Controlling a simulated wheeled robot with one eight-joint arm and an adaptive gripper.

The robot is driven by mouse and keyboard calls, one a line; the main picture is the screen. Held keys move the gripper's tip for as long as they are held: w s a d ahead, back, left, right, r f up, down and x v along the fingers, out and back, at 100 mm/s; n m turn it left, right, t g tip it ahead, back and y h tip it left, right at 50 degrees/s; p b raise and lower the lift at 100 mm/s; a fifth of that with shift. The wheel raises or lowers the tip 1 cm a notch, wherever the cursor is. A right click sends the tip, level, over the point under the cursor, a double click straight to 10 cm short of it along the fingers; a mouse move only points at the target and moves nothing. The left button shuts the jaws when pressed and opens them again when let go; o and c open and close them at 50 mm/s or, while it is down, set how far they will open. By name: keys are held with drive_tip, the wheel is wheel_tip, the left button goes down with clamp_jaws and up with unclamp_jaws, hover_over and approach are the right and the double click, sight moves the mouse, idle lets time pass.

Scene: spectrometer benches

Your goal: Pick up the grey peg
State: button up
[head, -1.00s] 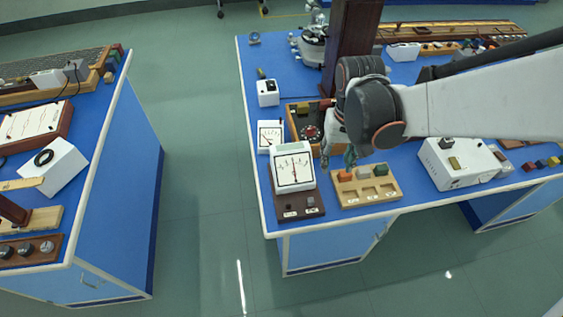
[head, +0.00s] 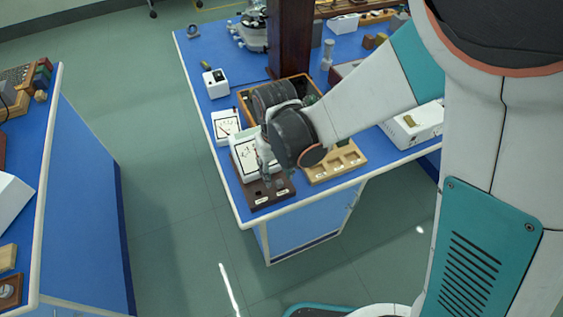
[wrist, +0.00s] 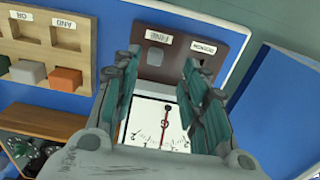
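In the head view my gripper (head: 268,172) partly covers the meter.
A wooden tray (head: 318,178) with compartments stands right of the meter; its orange block (wrist: 65,78) and grey-white block (wrist: 28,72) show in the wrist view. A second meter (head: 226,124) and a dark-lined box are behind. The bench's front edge is close.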

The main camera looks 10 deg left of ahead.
sight(279, 182)
drive_tip(key=f, duration=0.1)
drive_tip(key=f+b, duration=0.1)
drive_tip(key=f, duration=0.1)
drive_tip(key=f+b, duration=0.1)
drive_tip(key=shift+w+d+f, duration=0.15)
drive_tip(key=shift+d+f, duration=0.15)
drive_tip(key=shift+f, duration=0.1)
drive_tip(key=shift+c, duration=0.2)
clamp_jaws()
drive_tip(key=shift+r, duration=0.15)
